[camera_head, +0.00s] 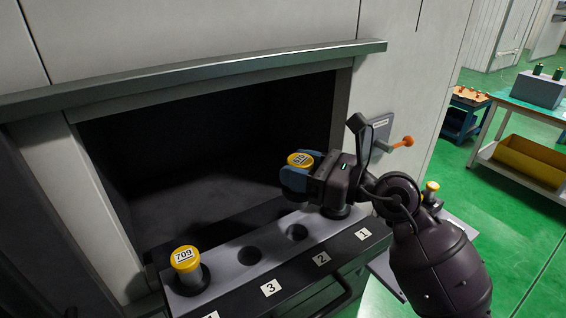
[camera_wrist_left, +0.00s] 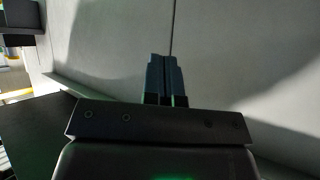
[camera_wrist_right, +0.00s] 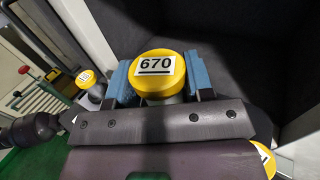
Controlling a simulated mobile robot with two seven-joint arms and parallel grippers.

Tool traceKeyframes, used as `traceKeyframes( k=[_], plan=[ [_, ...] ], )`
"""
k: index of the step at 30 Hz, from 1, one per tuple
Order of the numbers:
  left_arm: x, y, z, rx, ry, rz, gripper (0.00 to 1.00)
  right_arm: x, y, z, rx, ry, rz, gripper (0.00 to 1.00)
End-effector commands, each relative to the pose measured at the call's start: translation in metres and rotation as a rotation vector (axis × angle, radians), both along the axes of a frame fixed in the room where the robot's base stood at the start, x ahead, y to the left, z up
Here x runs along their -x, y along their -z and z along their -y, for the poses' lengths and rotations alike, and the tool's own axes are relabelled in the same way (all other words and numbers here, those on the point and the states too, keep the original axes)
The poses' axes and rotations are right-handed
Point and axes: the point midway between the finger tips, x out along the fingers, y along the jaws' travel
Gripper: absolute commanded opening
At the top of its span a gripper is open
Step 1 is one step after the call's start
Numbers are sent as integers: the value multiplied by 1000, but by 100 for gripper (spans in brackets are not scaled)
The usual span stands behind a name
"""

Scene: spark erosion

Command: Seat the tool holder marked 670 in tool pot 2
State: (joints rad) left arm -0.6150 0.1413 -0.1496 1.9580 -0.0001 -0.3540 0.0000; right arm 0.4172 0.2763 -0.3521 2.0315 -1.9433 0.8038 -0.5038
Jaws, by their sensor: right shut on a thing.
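The yellow-capped tool holder marked 670 (camera_wrist_right: 158,75) is between the blue fingers of my right gripper (camera_wrist_right: 158,85). In the head view my right gripper (camera_head: 298,178) is shut on the holder (camera_head: 300,159) and holds it above the right part of the pot rack (camera_head: 226,275). Tool pot 2 (camera_head: 296,232) is an empty round hole behind label 2, lower in the picture than the gripper. Pot 1 is largely hidden by my right gripper, with a dark round base showing there. My left gripper (camera_wrist_left: 165,78) is shut and empty before a pale panel.
A holder marked 709 (camera_head: 186,262) stands at the rack's left end. Pot 3 (camera_head: 249,255) is empty. A dark cabinet opening (camera_head: 210,150) lies behind the rack. An orange-tipped handle (camera_head: 403,142) and another yellow-capped holder (camera_head: 432,187) are at the right.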

Motion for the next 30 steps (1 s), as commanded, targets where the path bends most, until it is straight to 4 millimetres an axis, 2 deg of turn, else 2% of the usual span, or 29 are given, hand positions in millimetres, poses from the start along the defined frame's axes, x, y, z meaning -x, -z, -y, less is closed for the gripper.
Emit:
traceKeyframes(
  k=[5, 11, 30],
  plan=[
    [0, 2, 0, 1, 0, 1, 0, 0, 1, -1, -1, -1, 2, 10],
    [-2, 8, 1, 2, -1, 7, 0, 1, 10, -1, -2, -1, 2, 10],
    [-12, 39, 3, 1, 7, 28, 0, 0, 69, 0, 0, -1, -1, 10]
  ],
)
